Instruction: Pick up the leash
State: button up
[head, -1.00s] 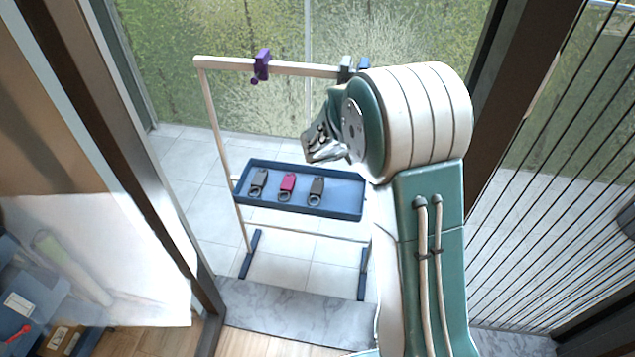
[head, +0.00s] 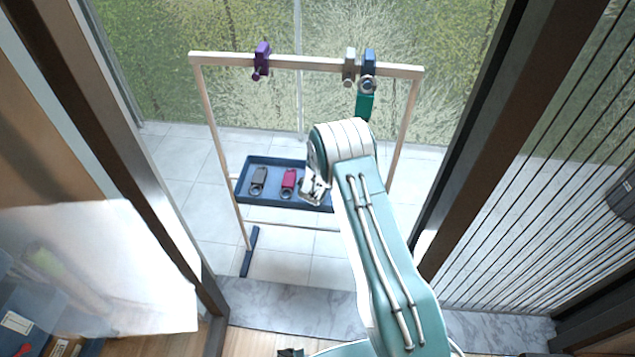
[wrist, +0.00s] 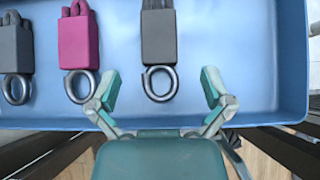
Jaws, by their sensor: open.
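A blue tray (head: 272,204) on the rack holds folded straps with metal rings. A dark grey one (head: 258,178) lies at the left and a magenta one (head: 289,180) to its right. The wrist view shows both, the grey (wrist: 16,48) and the magenta (wrist: 79,42), plus another dark grey strap (wrist: 158,38) at the right. I cannot tell which one is the leash. My gripper (head: 315,188) is over the tray's right part and hides that right strap in the head view. In the wrist view my gripper (wrist: 158,92) is open, with the right strap's ring between its fingers in the picture.
The rack's top rail (head: 310,63) carries a purple clamp (head: 262,60), a grey clamp (head: 349,66) and a blue clamp (head: 369,62). A green piece (head: 364,106) hangs below the blue one. Dark door frames stand on both sides. The tray's right end is bare.

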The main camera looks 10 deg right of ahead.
jog(key=shift+x, duration=3.9)
jog(key=shift+r, duration=0.1)
jog(key=c, duration=1.3)
